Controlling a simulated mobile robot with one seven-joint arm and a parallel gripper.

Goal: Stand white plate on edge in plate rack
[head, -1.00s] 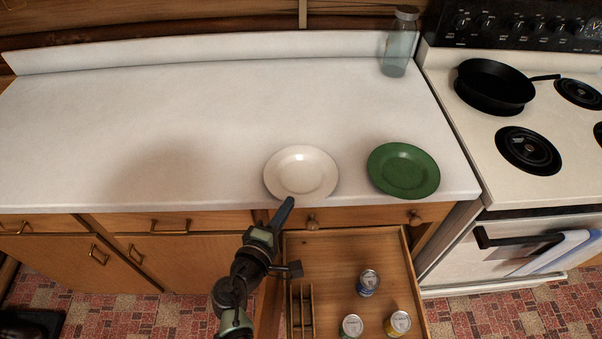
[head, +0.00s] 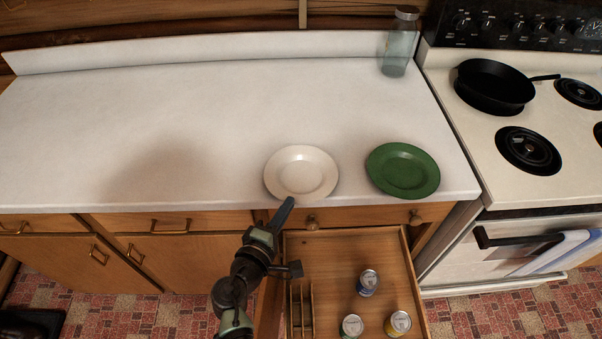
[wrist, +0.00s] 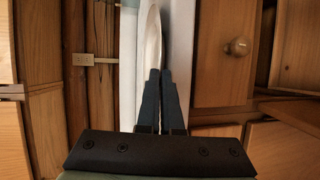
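The white plate (head: 301,172) lies flat on the counter close to its front edge. My gripper (head: 287,207) reaches its near rim from the front in the head view. In the wrist view the plate (wrist: 152,38) shows nearly edge-on, and the two dark fingers (wrist: 161,74) are close together with the rim apparently between their tips. The fingertips hide the exact contact. A small slatted wooden rack (head: 301,312) is in the open drawer below the counter, just right of my arm.
A green plate (head: 403,171) lies right of the white plate. Several cans (head: 368,282) stand in the open drawer (head: 335,262). A glass jar (head: 399,45) is at the back right, beside the stove with a black pan (head: 494,87). The counter's left side is clear.

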